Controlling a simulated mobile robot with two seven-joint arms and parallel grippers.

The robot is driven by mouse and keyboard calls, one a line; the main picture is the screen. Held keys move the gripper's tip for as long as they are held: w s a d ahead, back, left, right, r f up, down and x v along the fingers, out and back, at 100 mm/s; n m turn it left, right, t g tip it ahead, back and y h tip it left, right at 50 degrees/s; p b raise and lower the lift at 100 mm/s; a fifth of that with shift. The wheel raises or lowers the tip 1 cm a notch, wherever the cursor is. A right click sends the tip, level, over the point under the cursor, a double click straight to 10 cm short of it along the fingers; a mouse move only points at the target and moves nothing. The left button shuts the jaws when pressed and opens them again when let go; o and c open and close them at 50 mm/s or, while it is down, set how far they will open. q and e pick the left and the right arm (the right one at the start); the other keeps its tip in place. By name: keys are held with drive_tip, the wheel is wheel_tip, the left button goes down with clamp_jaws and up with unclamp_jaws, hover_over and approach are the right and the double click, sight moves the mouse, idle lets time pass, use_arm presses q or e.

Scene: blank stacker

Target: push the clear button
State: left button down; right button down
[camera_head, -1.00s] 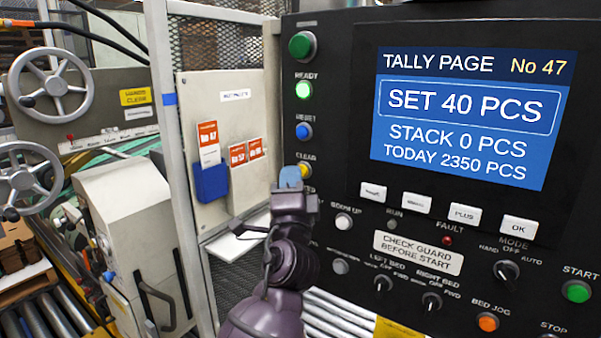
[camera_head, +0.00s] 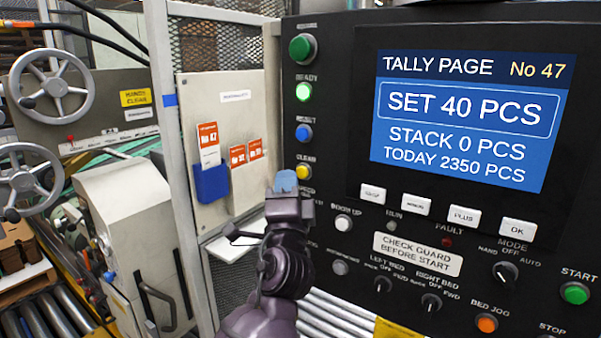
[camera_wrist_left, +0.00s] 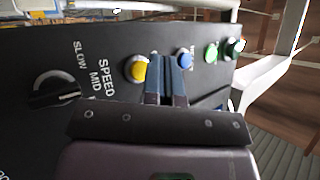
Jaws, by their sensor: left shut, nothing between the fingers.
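The clear button is a yellow button (camera_head: 303,171) on the black control panel, below the blue reset button, with the label CLEAR above it. It also shows in the left wrist view (camera_wrist_left: 136,69), just left of my fingertips. My left gripper (camera_head: 286,182) is shut and empty, its blue fingertips just below and left of the yellow button in the head view. In the left wrist view the shut fingers (camera_wrist_left: 167,76) lie between the yellow and blue buttons in the picture. I cannot tell how far they are from the panel. My right gripper is not in view.
The blue reset button (camera_head: 304,132) and green ready lamp (camera_head: 303,91) sit above the yellow one. A speed knob (camera_wrist_left: 56,92) is close by. The screen (camera_head: 465,120) reads STACK 0 PCS. A cabinet with a blue card holder (camera_head: 211,183) stands left of the panel.

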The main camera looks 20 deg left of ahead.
use_arm(q)
drive_tip(key=s, duration=0.2)
drive_tip(key=s+a+p, duration=0.1)
drive_tip(key=s, duration=0.2)
idle(0.6)
drive_tip(key=shift+w, duration=0.1)
idle(0.5)
